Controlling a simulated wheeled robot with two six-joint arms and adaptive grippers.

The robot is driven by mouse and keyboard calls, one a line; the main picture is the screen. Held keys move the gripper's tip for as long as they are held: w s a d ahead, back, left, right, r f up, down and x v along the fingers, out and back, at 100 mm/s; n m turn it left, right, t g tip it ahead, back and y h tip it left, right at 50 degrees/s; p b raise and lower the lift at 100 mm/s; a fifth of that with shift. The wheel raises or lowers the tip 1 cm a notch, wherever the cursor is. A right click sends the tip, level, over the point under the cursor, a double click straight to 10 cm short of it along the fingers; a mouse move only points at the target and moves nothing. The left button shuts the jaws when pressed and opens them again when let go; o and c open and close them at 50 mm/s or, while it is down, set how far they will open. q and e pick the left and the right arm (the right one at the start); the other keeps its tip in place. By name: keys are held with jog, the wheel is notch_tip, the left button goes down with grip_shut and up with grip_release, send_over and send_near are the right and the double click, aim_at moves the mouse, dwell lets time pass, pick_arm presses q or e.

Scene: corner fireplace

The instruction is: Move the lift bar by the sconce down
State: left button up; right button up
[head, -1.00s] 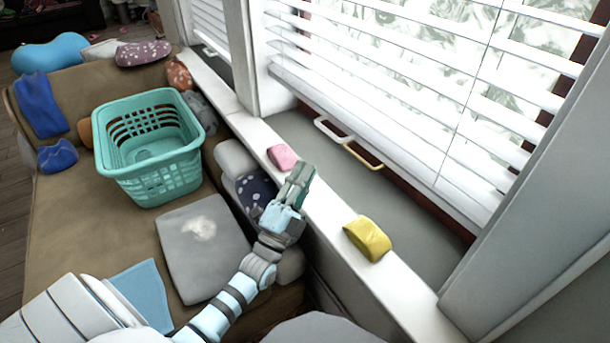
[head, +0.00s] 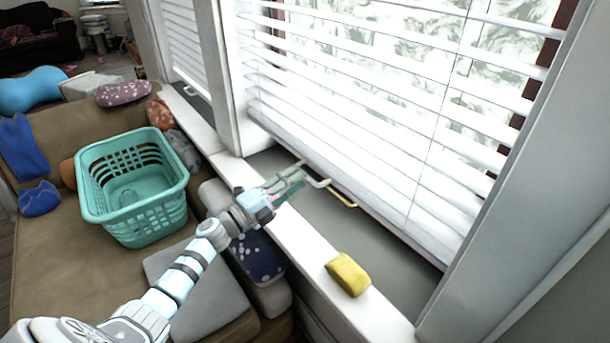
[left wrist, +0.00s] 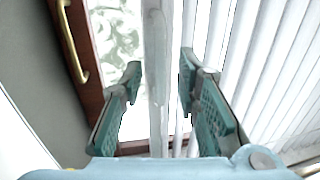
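A white blind (head: 340,110) covers the window, with its lower edge above the grey sill. A pale U-shaped bar (head: 319,183) and a brass bar (head: 344,199) show along that lower edge. My left gripper (head: 300,177) reaches over the sill, its fingertips close to the pale bar. In the left wrist view the left gripper (left wrist: 160,85) is open. A long pale bar (left wrist: 157,60) shows between its fingers, with no clear contact. The brass bar (left wrist: 73,45) is left of them there. No sconce is in view. My right gripper is not in view.
A yellow sponge-like block (head: 348,274) lies on the white ledge (head: 310,256). A teal basket (head: 135,221) stands on the brown sofa (head: 60,272) at left, with cushions around it. A white window post (head: 505,180) stands at right.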

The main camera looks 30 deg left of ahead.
pick_arm(q)
jog(key=x, duration=0.3)
jog(key=shift+w+d, duration=0.15)
jog(key=shift+w, duration=0.1)
grip_shut()
